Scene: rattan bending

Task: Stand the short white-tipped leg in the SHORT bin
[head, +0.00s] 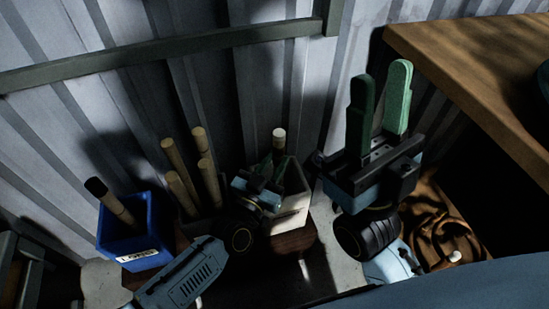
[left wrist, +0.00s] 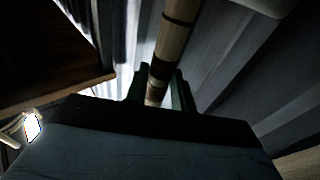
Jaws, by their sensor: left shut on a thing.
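The white-tipped leg (head: 279,139) stands roughly upright in the head view, its pale top above my left gripper (head: 274,166). My left gripper is shut on it; the leg also runs between the green fingers in the left wrist view (left wrist: 175,40). The gripper is over a white bin (head: 291,216), in front of its left part. The leg's lower end is hidden, so I cannot tell whether it touches the bin floor. No SHORT label is readable. My right gripper (head: 379,108) is open and empty, fingers pointing up, at the right.
A blue bin (head: 122,246) with a label holds a black-tipped leg (head: 110,200). Between the bins stand several plain wooden rods (head: 182,165). A corrugated wall is behind. A wooden tabletop (head: 480,60) is at upper right, and coiled brown material (head: 440,235) lies below it.

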